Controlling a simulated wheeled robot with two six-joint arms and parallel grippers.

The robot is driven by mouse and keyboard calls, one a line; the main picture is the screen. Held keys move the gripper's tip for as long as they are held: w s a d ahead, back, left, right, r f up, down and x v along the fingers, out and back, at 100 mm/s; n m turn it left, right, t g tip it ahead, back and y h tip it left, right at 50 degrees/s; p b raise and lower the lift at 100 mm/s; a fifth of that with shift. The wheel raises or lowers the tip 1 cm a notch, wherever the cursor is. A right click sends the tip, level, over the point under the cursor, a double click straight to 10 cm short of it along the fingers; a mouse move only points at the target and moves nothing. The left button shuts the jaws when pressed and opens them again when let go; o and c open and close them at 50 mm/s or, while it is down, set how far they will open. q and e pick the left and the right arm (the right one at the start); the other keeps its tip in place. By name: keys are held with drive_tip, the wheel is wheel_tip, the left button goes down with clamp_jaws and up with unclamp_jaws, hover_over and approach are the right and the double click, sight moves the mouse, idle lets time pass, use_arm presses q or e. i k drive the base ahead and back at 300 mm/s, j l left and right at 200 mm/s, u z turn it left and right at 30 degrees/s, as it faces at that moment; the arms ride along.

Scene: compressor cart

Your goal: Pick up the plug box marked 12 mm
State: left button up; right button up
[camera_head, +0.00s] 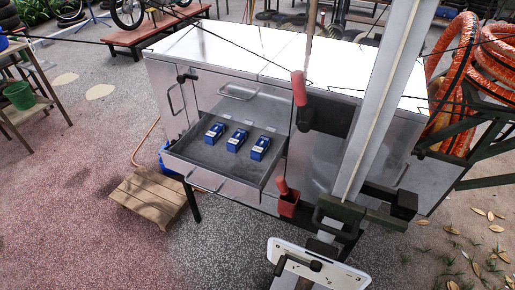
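Three blue plug boxes stand in a row in the open grey drawer (182,157) of the metal cart: a left one (214,132), a middle one (237,140) and a right one (261,148). Small pale labels lie behind them on the drawer floor. The markings are too small to read, so I cannot tell which box is 12 mm. The boxes sit apart from each other, and nothing touches them from above. I cannot make out either of my grippers in this view.
The cart's pale top (240,50) is behind the drawer. A slanted pale post (385,100) and red handles (299,88) stand to the right. A wooden pallet (150,196) lies below left. Orange hoses (455,90) hang at right. The space above the drawer is clear.

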sight(258, 152)
drive_tip(key=k+l+z, duration=0.15)
drive_tip(key=l+z, duration=0.15)
drive_tip(key=k+l+z, duration=0.1)
drive_tip(key=l+z, duration=0.15)
drive_tip(key=l, duration=0.2)
drive_tip(key=k+l+z, duration=0.1)
drive_tip(key=l+z, duration=0.2)
drive_tip(key=l, duration=0.15)
